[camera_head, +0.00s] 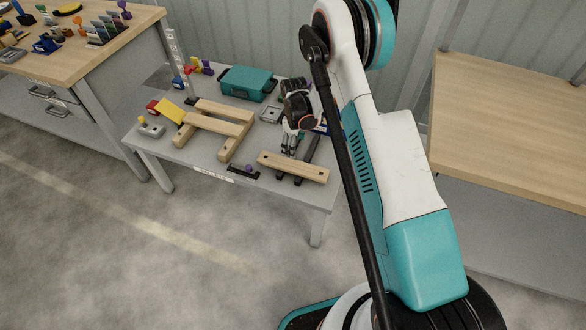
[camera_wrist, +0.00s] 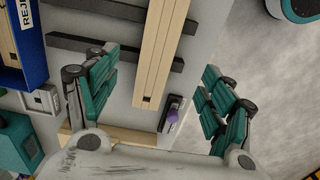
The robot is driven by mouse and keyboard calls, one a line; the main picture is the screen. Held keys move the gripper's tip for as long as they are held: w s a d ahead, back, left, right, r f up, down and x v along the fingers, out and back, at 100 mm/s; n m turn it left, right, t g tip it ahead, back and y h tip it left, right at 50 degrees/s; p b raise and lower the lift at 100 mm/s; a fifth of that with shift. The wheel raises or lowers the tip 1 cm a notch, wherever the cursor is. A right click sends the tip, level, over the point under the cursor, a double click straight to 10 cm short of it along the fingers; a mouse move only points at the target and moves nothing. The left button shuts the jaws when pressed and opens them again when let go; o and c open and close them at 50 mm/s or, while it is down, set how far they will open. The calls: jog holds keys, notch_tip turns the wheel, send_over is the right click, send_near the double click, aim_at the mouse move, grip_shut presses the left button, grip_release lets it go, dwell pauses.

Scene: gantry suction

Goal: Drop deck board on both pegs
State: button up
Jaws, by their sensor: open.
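A pale wooden deck board (camera_head: 293,167) lies across two dark bars (camera_head: 311,150) at the right front of the small grey table. In the wrist view the board (camera_wrist: 163,50) runs up from the middle, with a small dark square mark near its lower end. My gripper (camera_head: 290,151) is open and empty, pointing down just behind the board in the head view. In the wrist view the board lies between the spread teal fingers of my gripper (camera_wrist: 160,63), apart from both. A wooden frame (camera_head: 236,134) lies left of the board. I cannot make out the pegs.
A teal box (camera_head: 248,83) stands at the back of the table. A yellow sloped piece (camera_head: 170,111) is left of the frame. A small black holder with a purple knob (camera_head: 248,169) sits at the front edge. A blue bin (camera_wrist: 37,52) shows in the wrist view.

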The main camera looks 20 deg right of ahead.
jog(key=b, duration=0.2)
send_over(293, 165)
notch_tip(293, 165, down, 7)
jog(key=shift+d+f, duration=0.1)
jog(key=shift+d, duration=0.05)
notch_tip(293, 165, down, 5)
jog(key=b, duration=0.3)
jog(key=c, duration=1.3)
